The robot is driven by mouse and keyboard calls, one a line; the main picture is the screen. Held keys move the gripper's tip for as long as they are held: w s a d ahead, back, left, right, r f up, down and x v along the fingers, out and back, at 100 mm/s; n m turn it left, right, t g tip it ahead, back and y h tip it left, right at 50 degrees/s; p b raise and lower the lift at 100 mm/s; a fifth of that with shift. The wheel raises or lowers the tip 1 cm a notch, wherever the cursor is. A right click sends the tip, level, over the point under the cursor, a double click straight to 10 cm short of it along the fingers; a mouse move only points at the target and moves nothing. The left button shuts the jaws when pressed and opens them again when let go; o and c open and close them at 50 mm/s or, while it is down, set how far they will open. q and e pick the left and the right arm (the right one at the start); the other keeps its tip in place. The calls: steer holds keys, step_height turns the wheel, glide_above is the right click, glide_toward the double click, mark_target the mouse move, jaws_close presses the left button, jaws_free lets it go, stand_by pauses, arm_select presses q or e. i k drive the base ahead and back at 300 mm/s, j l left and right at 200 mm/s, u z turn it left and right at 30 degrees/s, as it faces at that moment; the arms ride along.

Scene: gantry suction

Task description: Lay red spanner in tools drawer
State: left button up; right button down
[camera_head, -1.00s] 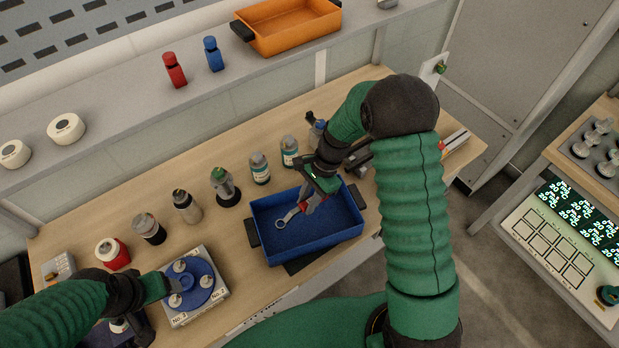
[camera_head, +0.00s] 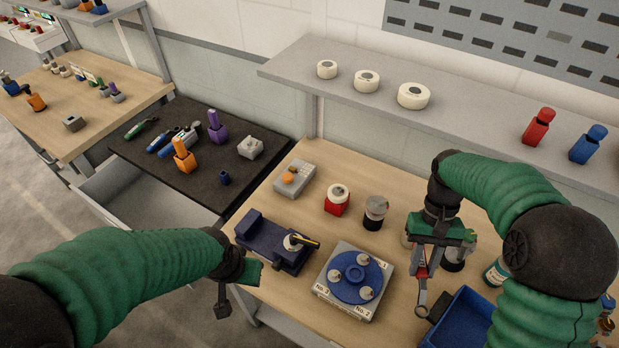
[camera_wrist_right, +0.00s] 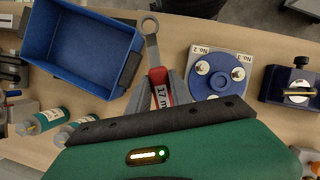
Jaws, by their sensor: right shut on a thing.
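My right gripper (camera_head: 424,268) is shut on the red spanner (camera_head: 421,296) and holds it raised over the bench, left of the blue tray (camera_head: 462,318). The spanner hangs with its grey ring end down in the head view. In the right wrist view the spanner (camera_wrist_right: 151,40) shows its ring end pointing away from the jaws (camera_wrist_right: 160,92), and a label reading 17 mm. A grey drawer-like recess (camera_head: 150,205) shows below the black-topped bench at the left; I cannot tell if it is the tools drawer. My left gripper (camera_head: 226,300) hangs near the bench's front edge.
A blue rotor on a grey base (camera_head: 343,302), a dark blue device (camera_head: 270,248), a red-based jar (camera_head: 337,198) and a dark jar (camera_head: 375,212) stand on the wooden bench. The black mat (camera_head: 200,150) holds several tools and bottles. A grey shelf (camera_head: 450,120) runs behind.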

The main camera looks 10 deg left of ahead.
mark_target(161, 219)
steer(key=u, duration=1.5)
steer(key=i+j+u, duration=0.25)
steer(key=i, duration=0.4)
steer(key=i+j, duration=0.25)
steer(key=i, duration=0.25)
steer(key=i+j, duration=0.3)
steer(key=i, duration=0.2)
steer(key=i+j, duration=0.25)
steer(key=i, duration=0.25)
